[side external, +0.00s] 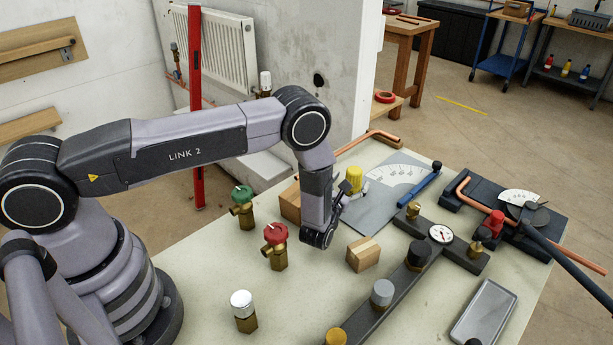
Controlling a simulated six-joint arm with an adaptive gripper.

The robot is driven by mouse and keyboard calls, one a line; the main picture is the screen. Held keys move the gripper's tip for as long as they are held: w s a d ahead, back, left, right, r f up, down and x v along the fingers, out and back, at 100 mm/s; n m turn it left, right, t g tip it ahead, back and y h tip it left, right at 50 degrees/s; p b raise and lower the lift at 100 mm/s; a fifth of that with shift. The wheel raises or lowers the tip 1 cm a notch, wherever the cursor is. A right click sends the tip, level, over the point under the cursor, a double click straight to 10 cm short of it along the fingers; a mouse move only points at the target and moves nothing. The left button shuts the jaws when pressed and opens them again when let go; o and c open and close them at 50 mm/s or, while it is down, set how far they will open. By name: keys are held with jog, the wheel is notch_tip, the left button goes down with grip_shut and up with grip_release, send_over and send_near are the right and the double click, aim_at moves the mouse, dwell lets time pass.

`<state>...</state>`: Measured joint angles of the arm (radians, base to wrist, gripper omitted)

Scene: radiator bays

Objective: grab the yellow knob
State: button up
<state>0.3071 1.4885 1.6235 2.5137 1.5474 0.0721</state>
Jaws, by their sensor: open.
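A yellow knob (354,177) with ridged sides stands upright near the middle of the worktable; its lower part is hidden behind my gripper. My gripper (350,187) is open and close to this knob, its dark fingers at the knob's near side. I cannot tell whether they touch it.
Valves with green (242,193), red (275,233) and white (241,302) caps stand to the left. A grey plate (375,205) with a printed scale lies behind. A grey tray (460,335) is at the front right.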

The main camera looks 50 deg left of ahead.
aim_at(351, 182)
jog(key=shift+w+a+f, duration=0.15)
jog(key=shift+w, duration=0.3)
jog(key=shift+w+a+f, duration=0.2)
jog(key=shift+w, duration=0.3)
jog(key=shift+w+a+f, duration=0.15)
jog(key=shift+w, duration=0.3)
jog(key=c, duration=1.3)
jog(key=shift+r, duration=0.15)
